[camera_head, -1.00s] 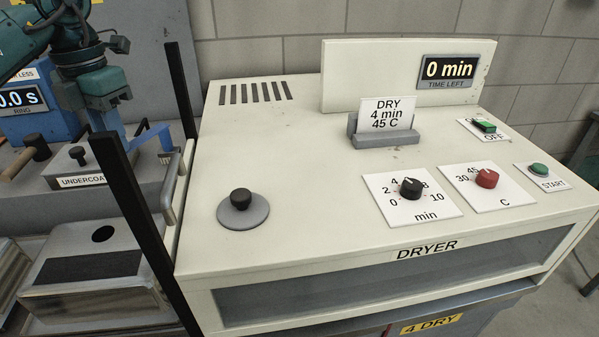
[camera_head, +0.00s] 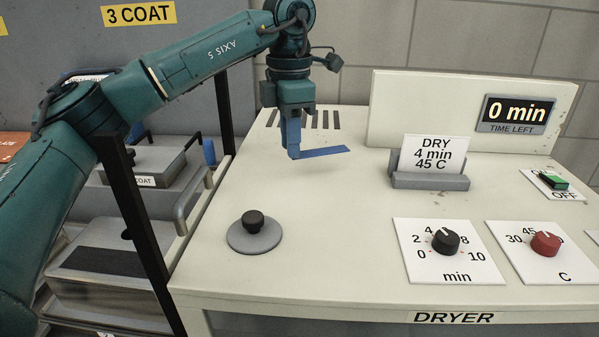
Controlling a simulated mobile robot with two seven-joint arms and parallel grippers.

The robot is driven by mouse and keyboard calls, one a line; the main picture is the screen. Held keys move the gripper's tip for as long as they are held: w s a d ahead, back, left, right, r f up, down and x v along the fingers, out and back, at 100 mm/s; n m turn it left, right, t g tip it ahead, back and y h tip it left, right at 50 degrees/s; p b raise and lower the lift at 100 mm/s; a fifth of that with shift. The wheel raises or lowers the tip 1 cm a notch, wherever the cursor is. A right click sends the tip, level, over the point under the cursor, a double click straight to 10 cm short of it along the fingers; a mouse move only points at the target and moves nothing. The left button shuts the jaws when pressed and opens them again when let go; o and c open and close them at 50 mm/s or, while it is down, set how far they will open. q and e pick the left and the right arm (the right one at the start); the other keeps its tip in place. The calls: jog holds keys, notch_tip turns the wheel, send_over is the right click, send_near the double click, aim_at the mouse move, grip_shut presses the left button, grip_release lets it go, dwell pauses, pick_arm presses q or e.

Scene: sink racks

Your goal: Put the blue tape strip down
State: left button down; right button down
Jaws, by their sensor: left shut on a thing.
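My left gripper (camera_head: 292,152) hangs pointing down over the back left part of the cream dryer top (camera_head: 310,225). It is shut on the blue tape strip (camera_head: 322,152), holding it by its left end. The strip lies roughly level and sticks out to the right from the fingers. It appears a little above the dryer top, in front of the vent slots (camera_head: 325,119); the exact gap is hard to tell. My right gripper is not in view.
A round grey lid with a black knob (camera_head: 254,222) sits at the dryer's front left. A card holder (camera_head: 430,181), a black dial (camera_head: 446,241) and a red dial (camera_head: 546,244) stand to the right. A black post (camera_head: 134,225) rises at the left edge. The middle of the top is clear.

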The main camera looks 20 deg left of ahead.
aim_at(292, 184)
pick_arm(q)
jog(key=shift+f, duration=2.6)
jog(key=shift+f, duration=0.1)
jog(key=shift+f, duration=0.15)
jog(key=c, duration=1.2)
grip_release()
jog(key=shift+c, duration=0.2)
notch_tip(292, 184, up, 13)
jog(key=shift+f, duration=0.2)
jog(key=shift+f, duration=0.1)
